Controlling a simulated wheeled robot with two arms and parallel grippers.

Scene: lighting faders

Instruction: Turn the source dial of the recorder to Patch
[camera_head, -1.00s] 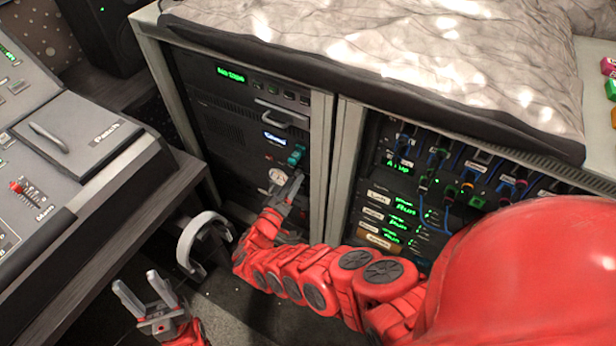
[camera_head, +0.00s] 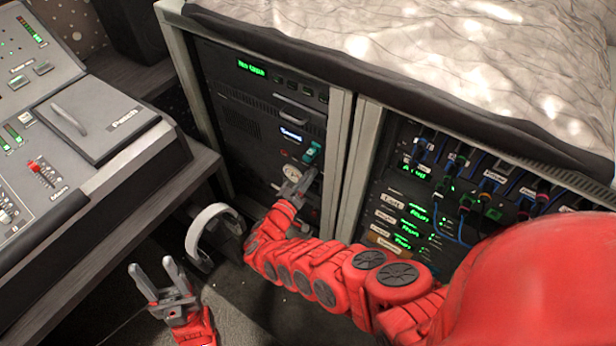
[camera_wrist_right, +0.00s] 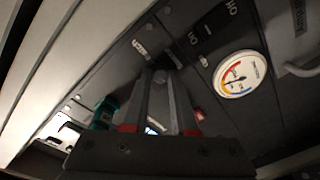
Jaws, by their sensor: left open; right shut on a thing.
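The recorder looks to be among the dark units in the left rack bay (camera_head: 262,125), but I cannot tell which unit it is. My right gripper (camera_head: 304,178) reaches the lower part of this bay, just right of a round white gauge (camera_head: 291,171). In the right wrist view its long fingers (camera_wrist_right: 161,72) close on a small dark knob-like part, probably the source dial, mostly hidden by the fingertips. Small white labels lie around it, too blurred to read surely. The gauge (camera_wrist_right: 240,73) is to the right there. My left gripper (camera_head: 154,265) is open and empty above the floor.
A teal piece (camera_head: 312,152) sticks out of the rack just above my right gripper. The right bay holds several plugged cables (camera_head: 455,165). A mixing desk (camera_head: 85,125) stands at left. A white curved handle-like part (camera_head: 205,225) is between desk and rack.

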